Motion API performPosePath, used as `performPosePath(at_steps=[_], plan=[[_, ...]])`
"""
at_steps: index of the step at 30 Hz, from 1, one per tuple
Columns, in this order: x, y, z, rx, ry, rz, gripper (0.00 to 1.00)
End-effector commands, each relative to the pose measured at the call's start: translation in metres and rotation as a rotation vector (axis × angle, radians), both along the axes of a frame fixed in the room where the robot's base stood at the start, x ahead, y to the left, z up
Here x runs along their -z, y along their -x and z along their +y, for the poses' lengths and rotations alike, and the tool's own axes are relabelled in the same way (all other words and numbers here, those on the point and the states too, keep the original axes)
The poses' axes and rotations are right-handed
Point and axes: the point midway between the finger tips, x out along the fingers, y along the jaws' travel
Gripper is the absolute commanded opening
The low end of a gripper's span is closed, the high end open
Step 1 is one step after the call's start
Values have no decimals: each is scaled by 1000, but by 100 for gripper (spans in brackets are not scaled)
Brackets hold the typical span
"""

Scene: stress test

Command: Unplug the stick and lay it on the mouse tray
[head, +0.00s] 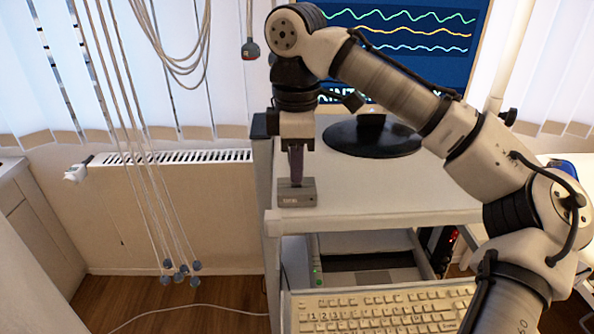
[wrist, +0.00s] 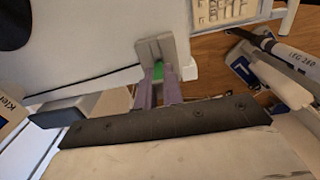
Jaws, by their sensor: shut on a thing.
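A small grey box (head: 297,193) stands on the front left corner of the white cart top; it also shows in the wrist view (wrist: 155,48). My gripper (head: 297,181) points down right at this box. In the wrist view its two purplish fingers (wrist: 158,84) are closed on a small green stick (wrist: 159,72) at the box. The stick's far end is hidden, so I cannot tell how deep it sits in the box. In the head view the stick is hidden by my fingers. I cannot make out a mouse tray for certain.
A black round monitor foot (head: 373,137) stands on the cart top (head: 400,190), which is otherwise mostly clear. A keyboard (head: 380,310) lies lower, in front of the cart. Several cables (head: 140,150) hang at the left before a radiator (head: 180,157).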

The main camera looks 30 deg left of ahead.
Motion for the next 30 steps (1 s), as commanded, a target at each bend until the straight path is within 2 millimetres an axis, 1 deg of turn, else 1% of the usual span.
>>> performPosePath(at_steps=[1, 30], plan=[[-4, 0, 0, 0, -1, 1, 0], [-41, 0, 0, 1, 0, -1, 0]])
